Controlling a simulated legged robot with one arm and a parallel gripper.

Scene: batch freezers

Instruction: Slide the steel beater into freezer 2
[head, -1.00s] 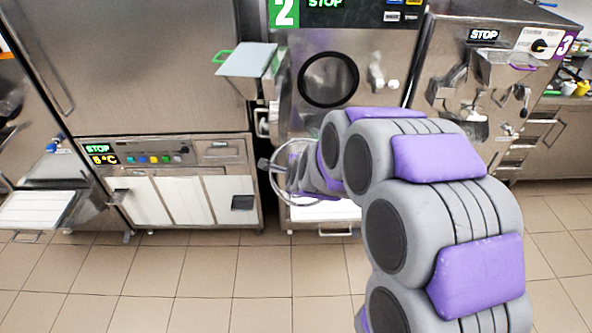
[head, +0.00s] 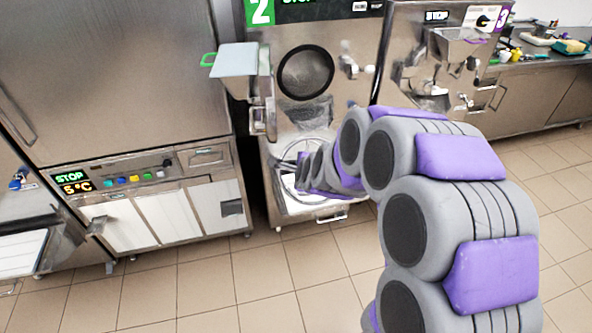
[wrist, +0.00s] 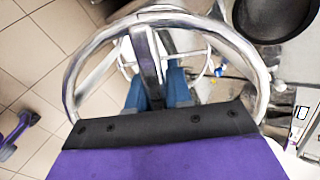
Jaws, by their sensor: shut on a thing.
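The steel beater (wrist: 245,52), a large ring with inner bars, fills much of the wrist view. My gripper (wrist: 155,88) is shut on one of its bars, between blue fingers. In the head view the beater's ring (head: 284,182) shows at the end of my arm, low in front of freezer 2 (head: 330,115); my arm hides part of it. Freezer 2 has a green number sign and a round, black-rimmed opening (head: 305,72), above and beyond the beater. A dark round shape, likely that opening, shows at the top right of the wrist view. The beater appears apart from it.
A tray-like shelf (head: 236,60) with a green handle juts out left of the opening. A steel cabinet (head: 110,70) stands at left, freezer 3 (head: 440,60) at right. A counter (head: 545,62) with small items is at far right. The tiled floor in front is clear.

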